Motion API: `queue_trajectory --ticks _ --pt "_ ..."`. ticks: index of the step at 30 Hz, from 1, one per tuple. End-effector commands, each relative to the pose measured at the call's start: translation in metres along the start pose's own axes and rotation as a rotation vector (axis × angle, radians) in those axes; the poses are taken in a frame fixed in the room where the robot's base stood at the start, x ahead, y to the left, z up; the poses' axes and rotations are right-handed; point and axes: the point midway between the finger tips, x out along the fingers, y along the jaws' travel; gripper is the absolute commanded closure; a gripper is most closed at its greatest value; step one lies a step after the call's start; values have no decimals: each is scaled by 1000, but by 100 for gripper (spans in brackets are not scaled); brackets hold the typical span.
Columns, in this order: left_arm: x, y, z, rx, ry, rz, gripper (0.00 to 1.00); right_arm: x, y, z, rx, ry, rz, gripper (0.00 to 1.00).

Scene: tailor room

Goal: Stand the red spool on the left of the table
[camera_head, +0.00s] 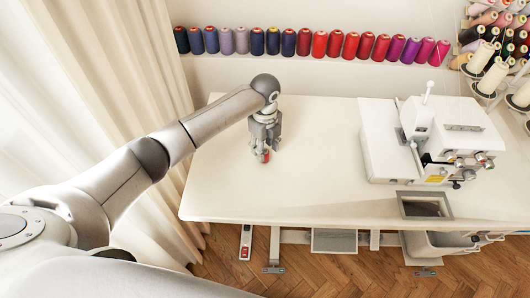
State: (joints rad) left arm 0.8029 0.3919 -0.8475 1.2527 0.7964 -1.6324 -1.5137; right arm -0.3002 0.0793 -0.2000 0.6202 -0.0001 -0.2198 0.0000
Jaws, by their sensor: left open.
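The red spool (266,156) is on the left part of the white table (322,180), directly below my left gripper (264,150). The gripper points down over it, and its fingers are around or right beside the spool's top. The fingers hide most of the spool, so I cannot tell for sure whether it is upright. My left gripper is open. My right gripper is not in view.
A white sewing machine (385,140) stands on the right of the table. A row of coloured spools (304,42) lines the wall behind. A curtain (90,80) hangs close to the table's left edge. The table's middle is clear.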

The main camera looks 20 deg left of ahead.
Motion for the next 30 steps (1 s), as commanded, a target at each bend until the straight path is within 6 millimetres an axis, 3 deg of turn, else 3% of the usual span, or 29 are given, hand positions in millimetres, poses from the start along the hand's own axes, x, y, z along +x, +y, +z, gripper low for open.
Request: queue_trajectory --ticks 6,12,18,30 --pt "-48 -1 0 1 -1 -5 60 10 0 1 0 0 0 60" --pt "-78 -1 0 1 0 -1 60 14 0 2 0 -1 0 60" --pt "-88 0 0 -1 1 1 60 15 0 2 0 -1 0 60" --pt "-88 0 0 0 1 1 60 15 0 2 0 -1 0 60"
